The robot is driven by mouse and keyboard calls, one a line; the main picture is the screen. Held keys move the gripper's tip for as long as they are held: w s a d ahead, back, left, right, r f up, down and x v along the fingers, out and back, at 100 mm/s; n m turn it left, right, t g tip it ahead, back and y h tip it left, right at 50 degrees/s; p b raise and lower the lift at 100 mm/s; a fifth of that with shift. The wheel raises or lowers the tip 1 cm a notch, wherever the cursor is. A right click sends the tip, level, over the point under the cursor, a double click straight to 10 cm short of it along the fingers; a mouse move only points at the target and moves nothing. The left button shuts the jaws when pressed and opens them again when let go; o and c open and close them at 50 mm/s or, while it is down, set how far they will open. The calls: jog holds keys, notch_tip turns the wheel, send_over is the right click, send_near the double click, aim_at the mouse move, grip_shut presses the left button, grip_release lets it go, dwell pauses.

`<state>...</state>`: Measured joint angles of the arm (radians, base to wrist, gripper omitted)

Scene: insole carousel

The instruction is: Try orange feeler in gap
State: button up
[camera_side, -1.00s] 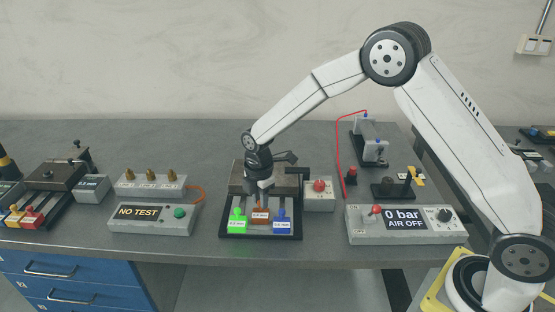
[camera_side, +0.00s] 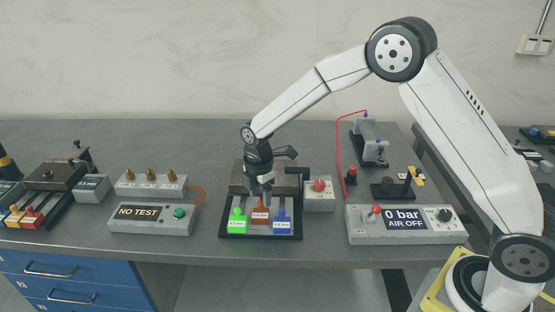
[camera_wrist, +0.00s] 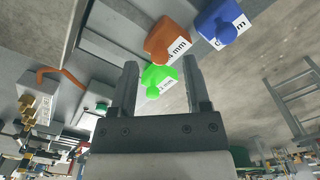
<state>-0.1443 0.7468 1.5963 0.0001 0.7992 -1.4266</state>
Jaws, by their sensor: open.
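The orange feeler (camera_side: 260,216) lies in the middle of the black tray (camera_side: 261,238), between the green feeler (camera_side: 237,223) and the blue feeler (camera_side: 281,226). A dark metal block (camera_side: 292,184) stands behind them; its gap cannot be made out. My gripper (camera_side: 262,197) is open and empty, just above and behind the orange feeler. In the wrist view, the orange feeler (camera_wrist: 170,42) is beyond the fingertips, the green one (camera_wrist: 159,80) shows between the fingers of my gripper (camera_wrist: 160,66), and the blue one (camera_wrist: 222,24) is at upper right.
A grey box with a red button (camera_side: 319,193) stands right of the block. A "0 bar AIR OFF" panel (camera_side: 405,225) is farther right. A "NO TEST" box (camera_side: 152,218) is at left. Bare bench shows between that box and the tray.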

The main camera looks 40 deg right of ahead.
jog(key=shift+r, duration=3.15)
jog(key=shift+s, duration=0.1)
jog(key=s+d+m+t, duration=0.1)
jog(key=s+d+m, duration=0.2)
jog(key=s+m, duration=0.6)
jog(key=s+d+m+t, duration=0.1)
jog(key=s+d+m, duration=0.3)
jog(key=s+m, duration=0.5)
jog(key=s, duration=0.3)
jog(key=shift+s+f+t, duration=0.2)
jog(key=shift+f+t, duration=0.1)
jog(key=shift+f, duration=0.05)
jog(key=shift+w+d, duration=0.1)
